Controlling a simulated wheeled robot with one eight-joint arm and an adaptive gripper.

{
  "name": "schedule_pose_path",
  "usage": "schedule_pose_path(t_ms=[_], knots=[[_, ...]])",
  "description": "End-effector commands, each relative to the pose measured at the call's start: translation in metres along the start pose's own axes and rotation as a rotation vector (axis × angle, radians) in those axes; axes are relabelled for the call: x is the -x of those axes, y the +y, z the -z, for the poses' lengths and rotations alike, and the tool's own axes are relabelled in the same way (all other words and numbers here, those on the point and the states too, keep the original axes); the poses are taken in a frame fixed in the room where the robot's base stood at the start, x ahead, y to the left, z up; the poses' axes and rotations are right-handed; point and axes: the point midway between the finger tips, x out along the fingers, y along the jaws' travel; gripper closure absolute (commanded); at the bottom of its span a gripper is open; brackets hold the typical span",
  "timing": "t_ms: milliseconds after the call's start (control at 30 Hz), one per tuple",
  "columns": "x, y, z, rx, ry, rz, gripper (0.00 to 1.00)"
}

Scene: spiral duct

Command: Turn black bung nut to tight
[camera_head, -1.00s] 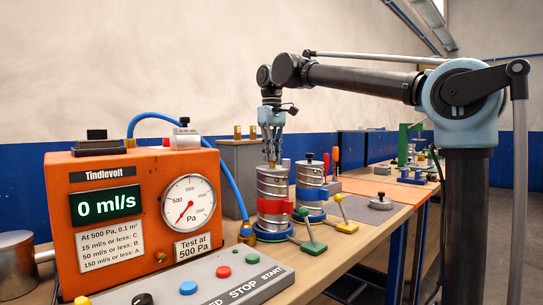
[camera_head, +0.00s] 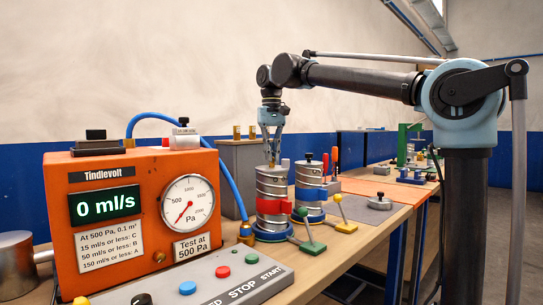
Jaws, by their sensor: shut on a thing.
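My gripper (camera_head: 271,158) points straight down at the top of the nearer silver spiral duct (camera_head: 271,183), which stands upright with a red clamp band (camera_head: 273,207). Its fingers are shut on a small nut at the centre of the duct's top. The fingers mostly hide this nut, and its colour is hard to tell. A second silver duct (camera_head: 311,175) with a blue band stands just behind and to the right. A small dark knob (camera_head: 309,157) on its top is free of my gripper.
The orange Tindlevolt tester (camera_head: 135,220) reads 0 ml/s, with its gauge needle low. A blue hose (camera_head: 231,175) arches from it to the bench. Green (camera_head: 312,247) and yellow (camera_head: 345,226) handled levers stick out in front of the ducts. A grey button panel (camera_head: 215,285) lies in front.

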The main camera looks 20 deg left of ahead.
Motion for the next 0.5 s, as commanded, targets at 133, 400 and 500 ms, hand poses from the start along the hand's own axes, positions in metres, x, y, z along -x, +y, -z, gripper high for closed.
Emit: schedule_pose_path(t_ms=[133, 400, 500], knots=[[0.0002, 0.0, 0.0, 0.0, 0.0, 0.0, 1.0], [0.0001, -0.0001, 0.0, 0.001, 0.0, 0.0, 0.72], [0.0001, -0.0001, 0.0, 0.001, 0.0, 0.0, 0.72]])
